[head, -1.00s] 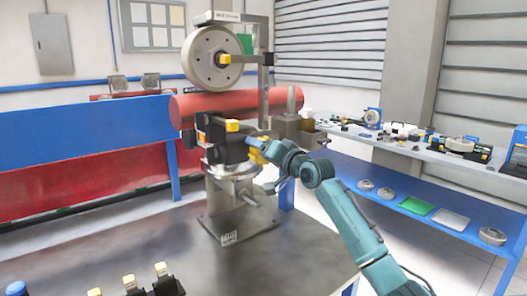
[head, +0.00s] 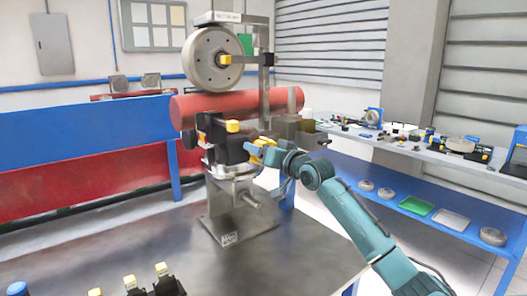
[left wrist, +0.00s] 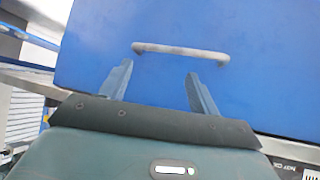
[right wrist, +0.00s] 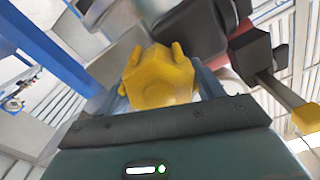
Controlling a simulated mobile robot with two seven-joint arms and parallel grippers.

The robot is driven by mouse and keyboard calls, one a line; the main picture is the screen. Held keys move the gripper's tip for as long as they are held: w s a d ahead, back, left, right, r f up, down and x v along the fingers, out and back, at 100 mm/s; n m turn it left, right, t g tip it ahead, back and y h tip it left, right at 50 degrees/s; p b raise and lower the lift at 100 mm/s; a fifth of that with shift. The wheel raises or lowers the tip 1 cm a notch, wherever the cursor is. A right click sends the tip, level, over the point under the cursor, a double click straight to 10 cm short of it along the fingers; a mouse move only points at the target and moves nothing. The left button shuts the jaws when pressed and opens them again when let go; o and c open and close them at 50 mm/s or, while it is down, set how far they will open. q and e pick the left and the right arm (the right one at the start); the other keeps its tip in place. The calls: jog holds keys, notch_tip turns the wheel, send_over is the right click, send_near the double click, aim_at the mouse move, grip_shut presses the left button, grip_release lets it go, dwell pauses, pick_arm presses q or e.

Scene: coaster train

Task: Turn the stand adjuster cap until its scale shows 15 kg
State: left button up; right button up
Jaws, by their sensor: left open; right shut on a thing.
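The stand (head: 240,222) rises from the grey table, with a black and grey unit on it. The yellow adjuster cap (right wrist: 160,75), a lobed knob, fills the middle of the right wrist view. My right gripper (head: 262,152) reaches it from the right in the head view. Its fingers are shut on the cap from both sides. No scale reading is legible. My left gripper (left wrist: 158,88) is open and empty, facing a blue panel (left wrist: 240,25) with a pale handle (left wrist: 180,51). My left gripper is outside the head view.
A wheel (head: 212,58) with a yellow knob is mounted above a red cylinder (head: 235,103) on the stand's post. Yellow-topped parts (head: 161,270) and a blue cap sit at the table's front left. A blue bench (head: 420,205) with tools stands at right. The table's middle is clear.

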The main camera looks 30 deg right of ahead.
jog(key=o, duration=1)
jog(key=s+b, duration=0.1)
jog(key=s, duration=0.3)
jog(key=s+b, duration=0.1)
jog(key=s, duration=0.3)
jog(key=s+d+b, duration=0.1)
jog(key=s+b, duration=0.1)
jog(key=s, duration=0.3)
